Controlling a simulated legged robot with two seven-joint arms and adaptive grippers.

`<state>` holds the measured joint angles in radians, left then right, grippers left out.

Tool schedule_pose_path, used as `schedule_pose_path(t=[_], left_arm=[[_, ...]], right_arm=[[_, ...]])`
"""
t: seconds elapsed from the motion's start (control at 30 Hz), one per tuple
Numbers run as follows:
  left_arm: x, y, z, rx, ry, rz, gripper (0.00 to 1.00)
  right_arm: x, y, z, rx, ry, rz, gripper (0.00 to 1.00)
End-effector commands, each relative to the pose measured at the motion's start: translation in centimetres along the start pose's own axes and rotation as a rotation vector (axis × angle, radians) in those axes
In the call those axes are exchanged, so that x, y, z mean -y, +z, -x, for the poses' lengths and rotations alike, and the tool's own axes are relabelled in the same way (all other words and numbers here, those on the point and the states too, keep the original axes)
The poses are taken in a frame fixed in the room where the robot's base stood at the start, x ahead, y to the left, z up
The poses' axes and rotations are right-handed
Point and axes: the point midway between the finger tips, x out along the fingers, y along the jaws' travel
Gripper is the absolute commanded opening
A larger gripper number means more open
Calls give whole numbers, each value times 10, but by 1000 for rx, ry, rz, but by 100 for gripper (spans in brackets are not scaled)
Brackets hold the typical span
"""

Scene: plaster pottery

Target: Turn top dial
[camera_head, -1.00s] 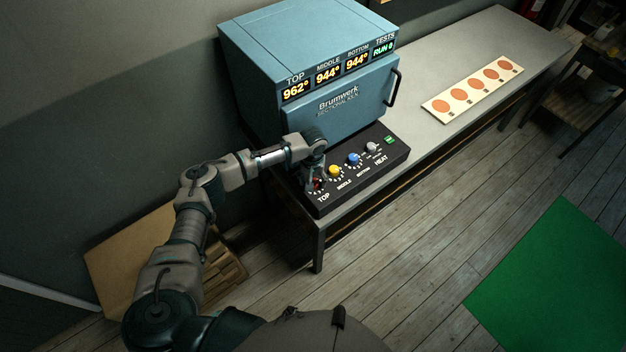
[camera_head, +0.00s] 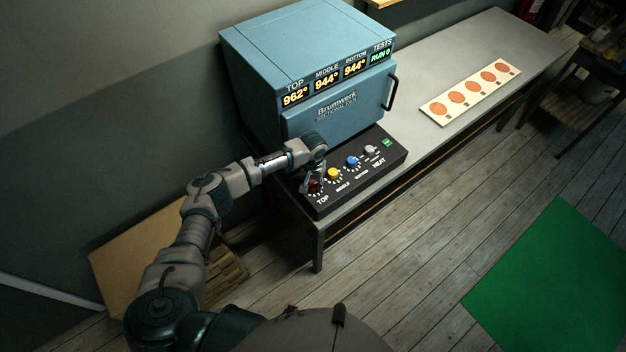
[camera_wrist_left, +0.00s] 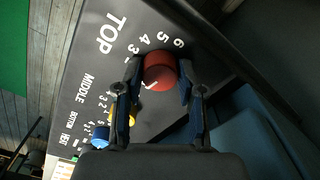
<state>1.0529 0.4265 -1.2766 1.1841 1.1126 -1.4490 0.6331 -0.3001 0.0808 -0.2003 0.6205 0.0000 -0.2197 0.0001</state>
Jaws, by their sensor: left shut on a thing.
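The red top dial (camera_wrist_left: 160,72) sits on the black control panel (camera_head: 330,203) in front of the blue kiln (camera_head: 300,45). In the left wrist view it lies between the two fingers of my left gripper (camera_wrist_left: 158,80), which are shut on its sides. Numbers 3 to 6 show beside it, with a pale pointer mark on its face. In the head view my left gripper (camera_head: 311,183) reaches down onto the dial and partly hides it. The display reads TOP 962°, MIDDLE 944°, BOTTOM 944°. My right gripper is not in view.
A yellow dial (camera_head: 334,174), a blue dial (camera_head: 352,161) and a grey dial (camera_head: 371,150) stand in a row right of the red one. A green button (camera_head: 387,142) is at the panel's far end. A pale strip with orange discs (camera_head: 464,97) lies on the table.

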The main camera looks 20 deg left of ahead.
Motion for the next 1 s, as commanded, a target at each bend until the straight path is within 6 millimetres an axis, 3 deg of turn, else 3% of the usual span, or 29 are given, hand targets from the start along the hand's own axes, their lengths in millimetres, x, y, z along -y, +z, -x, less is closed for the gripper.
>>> schedule_pose_path(t=[0.1, 0.4, 1.0], left_arm=[[0, 2, 2, 5, 0, -101, 4], [0, 1, 1, 3, 0, -383, 3], [1, 0, 0, 2, -1, -772, 3]], right_arm=[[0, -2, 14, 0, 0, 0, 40], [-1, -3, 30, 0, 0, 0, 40], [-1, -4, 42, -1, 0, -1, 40]])
